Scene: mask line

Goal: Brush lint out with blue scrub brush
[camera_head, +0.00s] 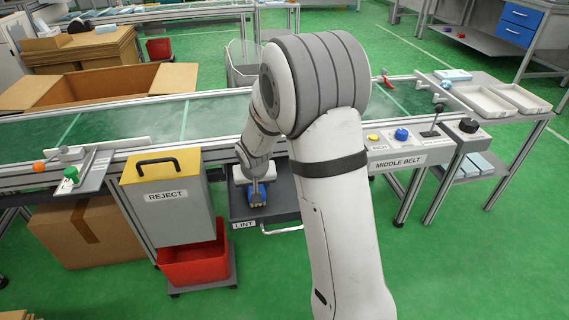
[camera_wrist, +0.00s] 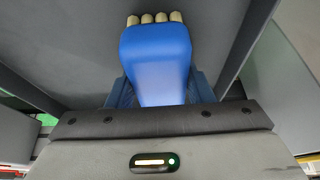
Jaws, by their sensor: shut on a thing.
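The blue scrub brush (camera_wrist: 157,62) is held in my gripper (camera_wrist: 160,92), with a row of pale bristle tufts at its far end in the wrist view. In the head view the brush (camera_head: 257,195) and my gripper (camera_head: 257,183) are at the dark grey lint drawer (camera_head: 280,208), which stands open and carries a LINT label. My gripper is shut on the brush. My arm covers the right part of the drawer. Lint cannot be made out in either view. Whether the bristles touch the drawer floor cannot be told.
A grey reject bin with a yellow lid (camera_head: 160,165) stands left of the drawer, above a red bin (camera_head: 193,262). A control panel with buttons (camera_head: 402,136) labelled MIDDLE BELT lies to the right. The green belt (camera_head: 160,122) runs behind. Green floor is free in front.

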